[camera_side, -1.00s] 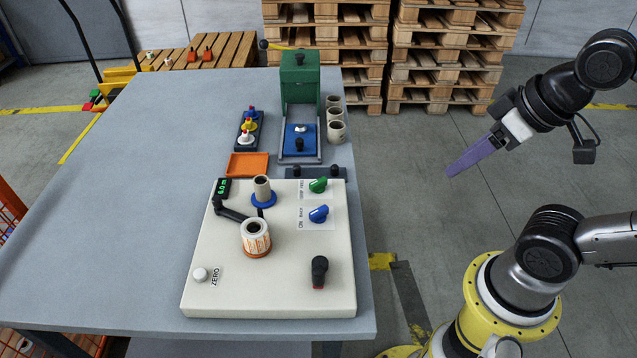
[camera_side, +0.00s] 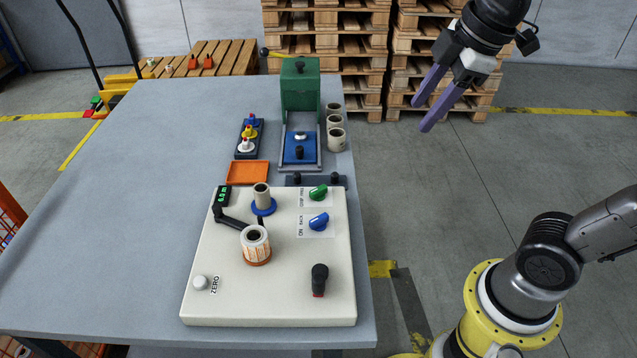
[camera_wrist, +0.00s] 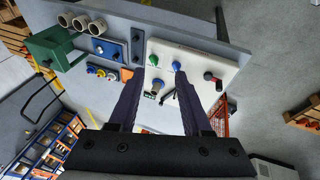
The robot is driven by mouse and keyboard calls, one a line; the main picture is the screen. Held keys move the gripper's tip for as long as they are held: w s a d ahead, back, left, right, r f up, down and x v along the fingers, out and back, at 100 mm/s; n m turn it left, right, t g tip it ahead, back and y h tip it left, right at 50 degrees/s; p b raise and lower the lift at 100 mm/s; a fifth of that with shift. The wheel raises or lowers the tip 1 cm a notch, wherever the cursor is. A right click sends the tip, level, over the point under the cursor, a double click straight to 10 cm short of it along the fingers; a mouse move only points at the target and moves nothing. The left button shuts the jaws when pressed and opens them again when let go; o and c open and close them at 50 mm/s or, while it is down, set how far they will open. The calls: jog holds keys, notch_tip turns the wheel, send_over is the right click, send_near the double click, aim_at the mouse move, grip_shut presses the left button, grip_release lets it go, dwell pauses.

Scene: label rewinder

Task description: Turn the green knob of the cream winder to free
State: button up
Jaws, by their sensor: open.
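The cream winder (camera_side: 215,290) is a flat cream box on the grey table, and it also shows in the wrist view (camera_wrist: 205,62). My gripper (camera_side: 421,116) has two purple fingers, open and empty, high up to the right of the table, well apart from the knob.
The winder also carries a label roll (camera_side: 256,245), a core on a blue spindle (camera_side: 262,196), a black lever (camera_side: 319,279) and a white ZERO button (camera_side: 201,283). Behind stand a green press (camera_side: 300,88), an orange tray (camera_side: 248,172) and several cores (camera_side: 336,139). The table's left side is clear.

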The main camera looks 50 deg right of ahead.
jog(key=w+a+f+n+g, duration=0.25)
jog(key=w+n, duration=0.25)
jog(key=w, duration=0.7)
jog(key=n+g, duration=0.1)
jog(key=g, duration=0.1)
send_near(318, 189)
notch_tip(318, 189, down, 9)
jog(key=shift+s+r, duration=0.1)
jog(key=shift+r, duration=0.05)
jog(key=shift+c, duration=0.3)
grip_shut()
